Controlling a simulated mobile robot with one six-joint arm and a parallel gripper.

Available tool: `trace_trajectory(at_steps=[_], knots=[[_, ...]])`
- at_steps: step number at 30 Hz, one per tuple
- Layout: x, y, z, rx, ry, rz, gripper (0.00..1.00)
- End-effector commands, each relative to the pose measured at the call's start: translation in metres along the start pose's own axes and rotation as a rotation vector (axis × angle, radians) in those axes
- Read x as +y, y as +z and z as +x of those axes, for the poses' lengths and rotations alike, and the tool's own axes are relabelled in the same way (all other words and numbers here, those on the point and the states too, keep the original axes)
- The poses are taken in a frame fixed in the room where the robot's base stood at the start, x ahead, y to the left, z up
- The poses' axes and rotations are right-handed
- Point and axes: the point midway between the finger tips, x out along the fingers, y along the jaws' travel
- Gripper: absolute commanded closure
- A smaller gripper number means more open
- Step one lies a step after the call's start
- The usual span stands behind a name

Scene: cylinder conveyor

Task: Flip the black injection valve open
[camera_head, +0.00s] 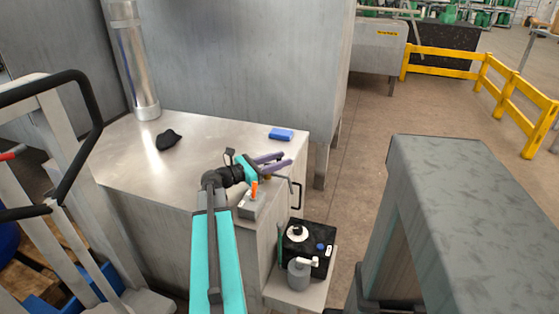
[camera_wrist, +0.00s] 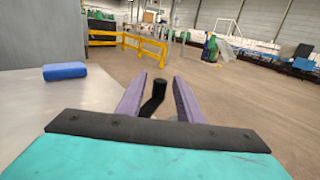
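The black valve lever (camera_head: 296,188) stands at the right front edge of the metal cabinet, below and to the right of my gripper (camera_head: 280,162). In the wrist view, what appears to be its black cylindrical end (camera_wrist: 159,90) shows between the two purple fingers of my gripper (camera_wrist: 158,82), with a bent black arm below it. My gripper is open, with a gap on both sides of the lever end. I cannot tell whether the lever end lies between the fingers or beyond them. The lever's base is hidden in the wrist view.
A blue block (camera_head: 281,134) and a black cloth-like item (camera_head: 168,139) lie on the cabinet top (camera_head: 215,133). A grey box with an orange switch (camera_head: 254,190) is close to my wrist. A black unit (camera_head: 310,240) stands lower right. A yellow barrier (camera_wrist: 128,40) is far off.

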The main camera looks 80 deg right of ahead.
Motion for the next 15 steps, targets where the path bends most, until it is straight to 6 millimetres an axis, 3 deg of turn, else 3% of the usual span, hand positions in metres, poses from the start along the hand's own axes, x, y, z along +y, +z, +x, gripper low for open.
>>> trace_trajectory(at_steps=[1, 7, 15], knots=[[0.0001, 0.0001, -0.0002, 0.0, 0.0, 0.0, 0.69], [0.0002, 0.0, -0.0005, 0.0, 0.0, 0.0, 1.0], [0.001, 0.0013, -0.0007, 0.001, -0.018, 0.0, 1.0]])
